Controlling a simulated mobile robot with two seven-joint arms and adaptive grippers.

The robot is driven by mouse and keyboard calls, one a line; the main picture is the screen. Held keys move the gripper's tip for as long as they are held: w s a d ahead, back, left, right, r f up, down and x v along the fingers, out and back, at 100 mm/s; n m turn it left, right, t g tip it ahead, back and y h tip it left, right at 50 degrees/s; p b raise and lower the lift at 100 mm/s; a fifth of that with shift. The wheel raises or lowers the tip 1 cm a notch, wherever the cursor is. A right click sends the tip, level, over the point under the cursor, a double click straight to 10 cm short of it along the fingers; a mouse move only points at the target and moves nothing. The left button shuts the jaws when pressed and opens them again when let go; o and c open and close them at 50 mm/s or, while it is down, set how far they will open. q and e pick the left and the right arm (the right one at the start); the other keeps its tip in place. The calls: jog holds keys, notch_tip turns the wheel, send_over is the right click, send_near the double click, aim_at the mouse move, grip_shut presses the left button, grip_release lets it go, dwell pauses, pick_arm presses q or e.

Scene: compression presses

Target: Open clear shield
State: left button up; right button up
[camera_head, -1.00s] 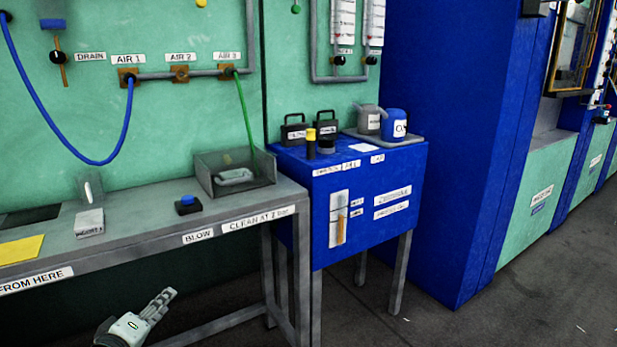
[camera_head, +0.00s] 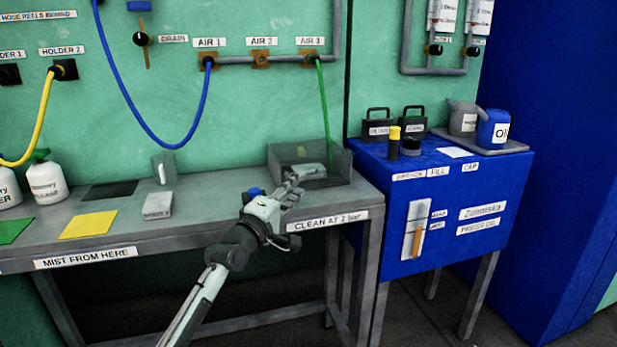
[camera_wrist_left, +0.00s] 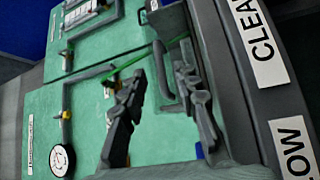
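My right gripper is in neither view.
A blue hose (camera_head: 130,125) and green hose (camera_head: 325,105) hang at the wall.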

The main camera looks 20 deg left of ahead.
aim_at(306, 178)
pick_arm(q)
jog(key=x, duration=0.5)
jog(key=shift+w, duration=0.1)
grip_shut()
dwell(0.3)
